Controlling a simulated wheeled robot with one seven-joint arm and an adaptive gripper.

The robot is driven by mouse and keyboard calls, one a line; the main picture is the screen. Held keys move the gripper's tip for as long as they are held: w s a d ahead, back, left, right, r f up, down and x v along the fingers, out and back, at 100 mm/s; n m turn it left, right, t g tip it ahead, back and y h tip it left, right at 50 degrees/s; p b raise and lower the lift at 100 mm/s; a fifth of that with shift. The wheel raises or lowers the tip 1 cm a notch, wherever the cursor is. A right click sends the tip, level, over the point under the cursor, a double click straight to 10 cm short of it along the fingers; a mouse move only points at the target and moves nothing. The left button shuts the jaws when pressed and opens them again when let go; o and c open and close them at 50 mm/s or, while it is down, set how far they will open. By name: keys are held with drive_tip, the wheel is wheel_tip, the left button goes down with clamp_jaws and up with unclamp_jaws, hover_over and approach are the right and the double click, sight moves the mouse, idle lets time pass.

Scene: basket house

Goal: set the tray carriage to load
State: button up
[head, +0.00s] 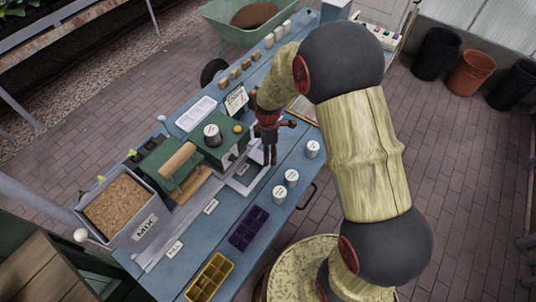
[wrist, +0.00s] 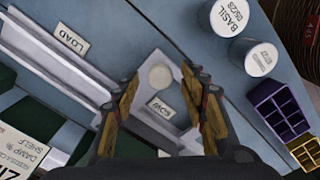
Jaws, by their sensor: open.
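The tray carriage (wrist: 180,125) is a pale grey frame on a rail, with a round pale knob (wrist: 160,77) at its near end. In the head view part of the carriage (head: 240,184) shows beside the green machine. A SOW label (wrist: 160,107) lies close to the knob. A LOAD label (wrist: 72,43) is farther along the rail, at upper left in the wrist view. My gripper (wrist: 160,80) is open, with its fingers on either side of the knob in view; contact cannot be told. In the head view my gripper (head: 270,160) points down over the bench and hides the knob.
The green machine (head: 215,150) and MIX bin (head: 120,208) stand left of the rail. Several white jars (head: 291,176) stand to the right. A purple cell tray (head: 249,229) and yellow cell tray (head: 210,277) lie nearer. A white tray (head: 196,113) lies beyond.

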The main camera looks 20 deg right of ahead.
drive_tip(key=shift+f, duration=0.35)
drive_tip(key=shift+c, duration=0.4)
clamp_jaws()
idle(0.4)
